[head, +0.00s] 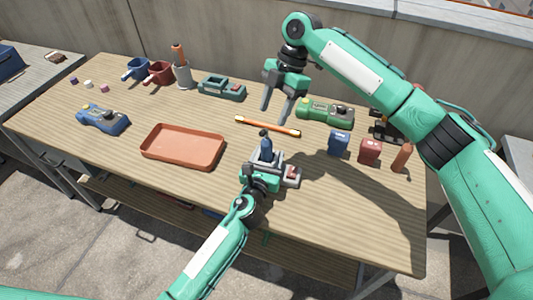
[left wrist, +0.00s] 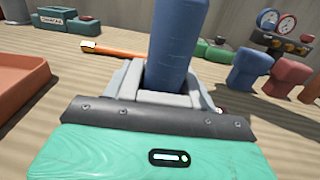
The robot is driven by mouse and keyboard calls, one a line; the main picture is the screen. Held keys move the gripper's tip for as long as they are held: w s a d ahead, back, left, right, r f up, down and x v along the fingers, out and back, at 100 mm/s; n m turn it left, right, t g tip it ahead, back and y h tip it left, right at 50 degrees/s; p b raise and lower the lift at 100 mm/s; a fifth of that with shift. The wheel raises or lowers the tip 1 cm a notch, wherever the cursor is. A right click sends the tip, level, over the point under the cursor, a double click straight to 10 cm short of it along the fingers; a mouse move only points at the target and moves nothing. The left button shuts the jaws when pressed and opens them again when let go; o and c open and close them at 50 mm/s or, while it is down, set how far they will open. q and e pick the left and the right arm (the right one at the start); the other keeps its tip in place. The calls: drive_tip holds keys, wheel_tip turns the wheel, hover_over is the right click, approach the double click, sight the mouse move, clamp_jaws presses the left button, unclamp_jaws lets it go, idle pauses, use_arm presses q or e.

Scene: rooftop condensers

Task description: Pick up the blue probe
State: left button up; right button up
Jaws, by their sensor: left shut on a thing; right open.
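The blue probe (head: 267,143) is a dark blue upright cylinder near the middle of the table. It also shows in the left wrist view (left wrist: 178,42), rising between the grey fingers of my left gripper (left wrist: 165,84). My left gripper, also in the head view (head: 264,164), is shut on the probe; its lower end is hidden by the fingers. I cannot tell whether it is clear of the tabletop. My right gripper (head: 276,112) is open and empty, fingers pointing down above the table behind the orange-handled rod (head: 267,126).
An orange tray (head: 183,147) lies left of the probe. To the right stand a blue block (head: 339,143), a red block (head: 370,152) and a red-brown cylinder (head: 402,158). A green meter (head: 325,111) lies behind them. The front right of the table (head: 360,215) is clear.

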sight(265, 137)
drive_tip(key=x, duration=0.9)
drive_tip(key=shift+s+f, duration=0.2)
drive_tip(key=shift+s, duration=0.05)
clamp_jaws()
